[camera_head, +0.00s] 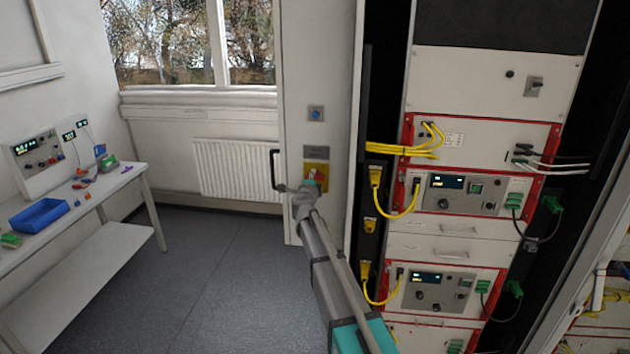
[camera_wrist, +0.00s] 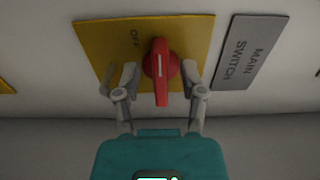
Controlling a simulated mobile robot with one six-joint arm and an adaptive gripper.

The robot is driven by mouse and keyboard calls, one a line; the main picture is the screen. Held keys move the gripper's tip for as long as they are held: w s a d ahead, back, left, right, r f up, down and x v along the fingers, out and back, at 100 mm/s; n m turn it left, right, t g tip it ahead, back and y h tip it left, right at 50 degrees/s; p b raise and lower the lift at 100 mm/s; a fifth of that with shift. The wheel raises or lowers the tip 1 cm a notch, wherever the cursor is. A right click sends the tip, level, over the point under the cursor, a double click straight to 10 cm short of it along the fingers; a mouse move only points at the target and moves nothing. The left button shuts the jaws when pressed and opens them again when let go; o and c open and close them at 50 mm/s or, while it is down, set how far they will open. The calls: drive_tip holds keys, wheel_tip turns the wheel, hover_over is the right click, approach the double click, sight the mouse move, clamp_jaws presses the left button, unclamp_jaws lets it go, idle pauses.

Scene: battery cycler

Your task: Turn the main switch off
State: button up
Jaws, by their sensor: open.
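The main switch is a red rotary knob (camera_wrist: 161,68) with a white line on it, mounted on a yellow plate (camera_wrist: 192,32) marked OFF. Its handle points down in the wrist view, toward my gripper. A grey MAIN SWITCH label (camera_wrist: 250,52) is beside the plate. My gripper (camera_wrist: 160,76) is open, with one finger on each side of the knob; small gaps seem to show, and contact is unclear. In the head view the yellow plate (camera_head: 322,156) is on the light cabinet door, and my gripper (camera_head: 311,186) is in front of it, hiding most of the knob.
A blue button (camera_head: 316,114) is higher on the door, and a black door handle (camera_head: 275,169) is to the left. A rack with red-framed units (camera_head: 468,195) and yellow cables (camera_head: 405,150) is to the right. A bench (camera_head: 80,222) stands left; the floor between is clear.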

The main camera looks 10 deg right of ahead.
drive_tip(key=shift+s, duration=0.1)
drive_tip(key=v, duration=1.1)
drive_tip(key=shift+s+a, duration=0.2)
drive_tip(key=shift+s, duration=0.15)
drive_tip(key=s+a+f+n+g+y+b, duration=0.35)
drive_tip(key=s+f+n+y+b, duration=0.2)
drive_tip(key=f+n, duration=0.35)
drive_tip(key=s+a+f+n+g+y+b, duration=0.35)
drive_tip(key=s+f+n+y, duration=0.3)
drive_tip(key=f+n, duration=0.25)
drive_tip(key=s+d+f+n+g+h+b, duration=0.1)
drive_tip(key=s+d+f+g+h+b, duration=0.2)
drive_tip(key=s+d+f+g, duration=0.2)
drive_tip(key=s+d+f+n+g+h+b, duration=0.2)
drive_tip(key=s+d+f, duration=0.5)
drive_tip(key=s+f, duration=0.4)
drive_tip(key=s+g+h+b, duration=0.1)
drive_tip(key=s+g+b, duration=0.1)
drive_tip(key=s, duration=0.4)
drive_tip(key=shift+f+g, duration=0.2)
drive_tip(key=shift+g, duration=0.4)
